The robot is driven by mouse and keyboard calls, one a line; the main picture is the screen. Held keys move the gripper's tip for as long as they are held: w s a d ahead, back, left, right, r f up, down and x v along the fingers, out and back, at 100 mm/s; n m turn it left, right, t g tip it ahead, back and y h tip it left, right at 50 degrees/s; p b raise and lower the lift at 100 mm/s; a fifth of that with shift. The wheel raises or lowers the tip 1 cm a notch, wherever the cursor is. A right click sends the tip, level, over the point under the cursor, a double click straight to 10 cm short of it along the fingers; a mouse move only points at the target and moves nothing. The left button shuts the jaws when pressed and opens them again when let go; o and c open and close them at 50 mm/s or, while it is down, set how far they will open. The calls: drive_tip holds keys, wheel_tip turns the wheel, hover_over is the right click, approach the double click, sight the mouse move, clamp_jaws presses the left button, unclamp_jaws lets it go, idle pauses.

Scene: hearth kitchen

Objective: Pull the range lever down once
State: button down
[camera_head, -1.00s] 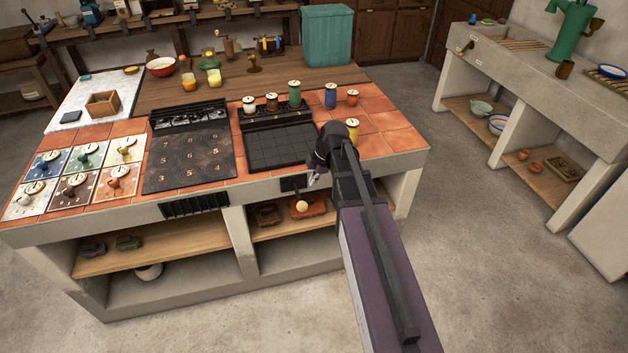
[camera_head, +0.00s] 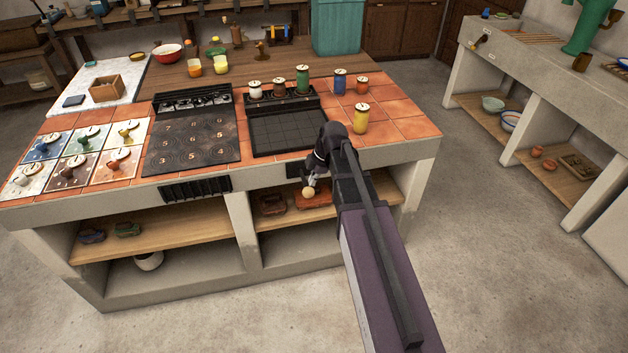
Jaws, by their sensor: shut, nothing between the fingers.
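The range lever's pale round knob (camera_head: 308,192) shows below the front edge of the counter, under the black griddle. A dark plate (camera_head: 294,168) is set in the counter front just above and left of it. My gripper (camera_head: 312,182) is shut and empty, with its fingers pointing down at the knob's upper side. The fingertips look very near or against the knob; I cannot tell whether they touch. The lever's stem is mostly hidden behind my gripper and wrist.
The tiled range (camera_head: 405,121) bears a ringed hotplate (camera_head: 190,139), the griddle (camera_head: 287,130) and several lidded canisters, a yellow one (camera_head: 361,118) closest to my arm. Shelves lie below the counter. Open floor (camera_head: 480,270) is at the right, before a stone sink bench (camera_head: 505,75).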

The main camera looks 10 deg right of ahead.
drive_tip(key=shift+b+x, duration=0.75)
drive_tip(key=shift+x, duration=0.3)
drive_tip(key=shift+a, duration=0.1)
